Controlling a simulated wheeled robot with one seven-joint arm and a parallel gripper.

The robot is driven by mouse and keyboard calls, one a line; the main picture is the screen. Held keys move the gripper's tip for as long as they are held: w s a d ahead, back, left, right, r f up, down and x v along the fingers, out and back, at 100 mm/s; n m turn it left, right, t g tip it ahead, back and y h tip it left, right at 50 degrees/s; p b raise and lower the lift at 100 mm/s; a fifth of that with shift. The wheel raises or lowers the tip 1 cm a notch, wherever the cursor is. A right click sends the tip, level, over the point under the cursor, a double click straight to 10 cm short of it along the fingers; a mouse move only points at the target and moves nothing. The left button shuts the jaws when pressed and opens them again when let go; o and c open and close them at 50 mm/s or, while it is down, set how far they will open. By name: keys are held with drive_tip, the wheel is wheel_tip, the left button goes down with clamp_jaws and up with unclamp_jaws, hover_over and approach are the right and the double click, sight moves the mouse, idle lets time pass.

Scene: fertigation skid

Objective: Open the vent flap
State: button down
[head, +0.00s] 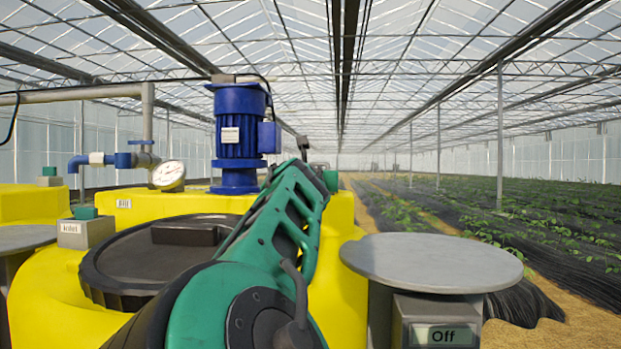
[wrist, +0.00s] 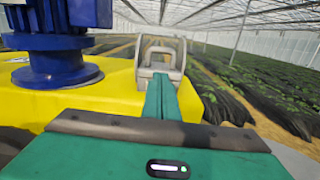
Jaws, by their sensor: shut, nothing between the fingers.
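In the wrist view, a small grey framed fitting with a raised bar or handle (wrist: 161,53) stands at the far end of the yellow tank top. It looks like the vent flap, but I cannot tell for sure, nor how far open it is. My gripper (wrist: 160,88) points at it with its teal fingers together and empty. The fingertips overlap the fitting's lower part in the picture; I cannot tell whether they touch it. In the head view my teal arm reaches forward over the tank, and it hides the fitting and most of the gripper.
A blue motor (head: 238,135) stands on the yellow tank (head: 335,250), left of my arm. A black round lid (head: 135,265), a pressure gauge (head: 168,175) and a grey box (head: 86,231) lie further left. A round grey plate (head: 432,262) stands right, above an "Off" display (head: 443,335).

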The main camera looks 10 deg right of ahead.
drive_tip(key=shift+x, duration=5.3)
drive_tip(key=shift+a+r, duration=0.15)
drive_tip(key=shift+d, duration=0.2)
drive_tip(key=shift+a, duration=0.1)
drive_tip(key=shift+r, duration=0.15)
drive_tip(key=shift+w+a+r, duration=0.1)
